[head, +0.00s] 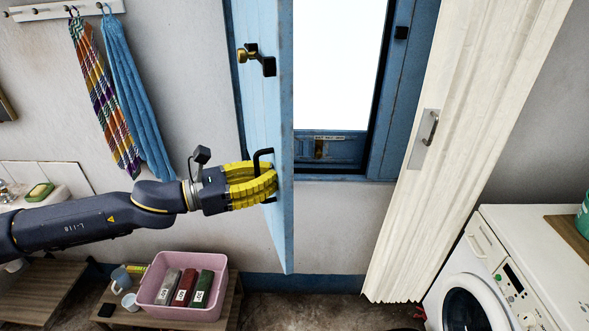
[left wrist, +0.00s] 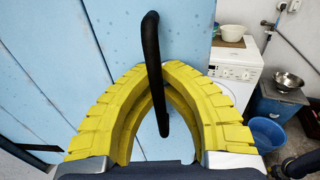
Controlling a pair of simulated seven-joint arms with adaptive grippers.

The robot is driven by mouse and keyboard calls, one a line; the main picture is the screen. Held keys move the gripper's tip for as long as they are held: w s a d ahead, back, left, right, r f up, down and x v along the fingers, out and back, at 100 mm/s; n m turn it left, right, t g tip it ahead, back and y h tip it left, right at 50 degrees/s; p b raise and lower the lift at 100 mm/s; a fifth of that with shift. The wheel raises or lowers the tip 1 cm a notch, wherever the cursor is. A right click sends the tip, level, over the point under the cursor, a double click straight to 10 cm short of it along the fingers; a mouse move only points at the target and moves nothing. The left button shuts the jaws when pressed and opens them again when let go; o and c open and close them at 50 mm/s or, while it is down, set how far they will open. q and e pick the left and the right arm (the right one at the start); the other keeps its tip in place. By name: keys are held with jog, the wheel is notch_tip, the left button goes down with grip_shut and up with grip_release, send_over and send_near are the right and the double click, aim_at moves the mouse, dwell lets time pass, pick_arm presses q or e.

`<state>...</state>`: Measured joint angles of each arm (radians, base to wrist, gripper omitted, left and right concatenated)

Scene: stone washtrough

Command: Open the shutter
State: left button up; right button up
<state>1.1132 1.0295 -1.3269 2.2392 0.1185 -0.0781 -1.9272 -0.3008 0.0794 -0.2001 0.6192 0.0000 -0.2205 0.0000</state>
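The shutter is a tall light-blue panel (head: 265,110) standing out from the wall at the left side of the bright window opening (head: 336,65). Its black bow handle (head: 263,153) is on the face toward my left arm. My left gripper (head: 272,182) has its yellow fingers around that handle. In the left wrist view, the fingers (left wrist: 165,68) curve together to a point, with the handle (left wrist: 154,65) running between them and the blue panel (left wrist: 60,70) behind. Whether they press firmly on the bar is hard to tell.
A black-and-gold latch (head: 257,58) is higher on the panel. A white folding door (head: 460,130) and a washing machine (head: 490,255) stand at the right. A pink bin (head: 160,290) sits on a low bench below my left arm. Towels (head: 135,90) hang upper left.

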pick_arm(q)
jog(key=o, duration=0.4)
jog(key=shift+d, duration=0.35)
jog(key=shift+o, duration=1.1)
jog(key=v, duration=1.2)
